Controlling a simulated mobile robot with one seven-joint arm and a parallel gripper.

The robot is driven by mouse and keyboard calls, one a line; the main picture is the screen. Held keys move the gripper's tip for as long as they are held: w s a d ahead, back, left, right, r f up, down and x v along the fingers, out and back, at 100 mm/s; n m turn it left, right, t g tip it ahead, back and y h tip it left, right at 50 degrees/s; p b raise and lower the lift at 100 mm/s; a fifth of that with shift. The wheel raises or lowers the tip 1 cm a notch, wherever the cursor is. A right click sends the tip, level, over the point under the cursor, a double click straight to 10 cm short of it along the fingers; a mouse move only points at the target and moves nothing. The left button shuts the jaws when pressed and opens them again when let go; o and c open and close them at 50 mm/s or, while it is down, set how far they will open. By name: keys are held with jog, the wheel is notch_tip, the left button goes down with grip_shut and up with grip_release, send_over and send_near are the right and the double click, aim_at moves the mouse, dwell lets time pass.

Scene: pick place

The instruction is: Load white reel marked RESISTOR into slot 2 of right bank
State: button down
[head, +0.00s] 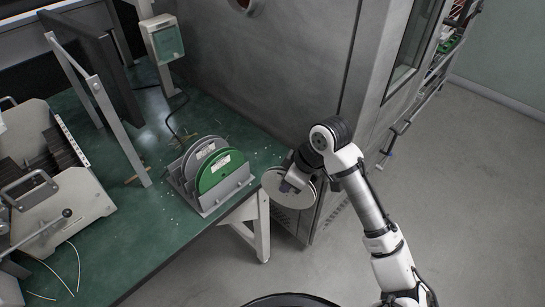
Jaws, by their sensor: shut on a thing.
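My gripper (287,187) is shut on a round white reel (274,197), held in the air just past the right edge of the bench. The arm and gripper cover part of the reel, and no marking on it can be read. A grey rack (207,206) stands on the bench to the left of the reel. It holds a green reel (225,178) and a grey reel (204,152) behind it, both upright with white labels too small to read. No slot numbers can be made out, and I cannot tell which bank is the right one.
A grey machine with handles (85,195) stands on the green bench (180,250) at left. A metal frame and dark panel (110,75) rise behind it. A large grey cabinet (270,70) stands behind the rack. Loose wires lie at the front left. Open floor is at right.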

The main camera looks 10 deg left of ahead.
aim_at(296, 198)
jog(key=f+m, duration=0.2)
jog(key=f, duration=0.1)
jog(key=w+d+f+m+t+h, duration=0.1)
jog(key=f+m, duration=0.1)
jog(key=f, duration=0.1)
jog(key=w+d+f+m+t, duration=0.1)
jog(key=f+m, duration=0.2)
jog(key=shift+d+f, duration=0.15)
jog(key=shift+d, duration=0.1)
jog(key=w+d+f+m+t+h, duration=0.1)
jog(key=w+f+m+h, duration=0.2)
jog(key=f+m, duration=0.5)
jog(key=shift+f, duration=0.15)
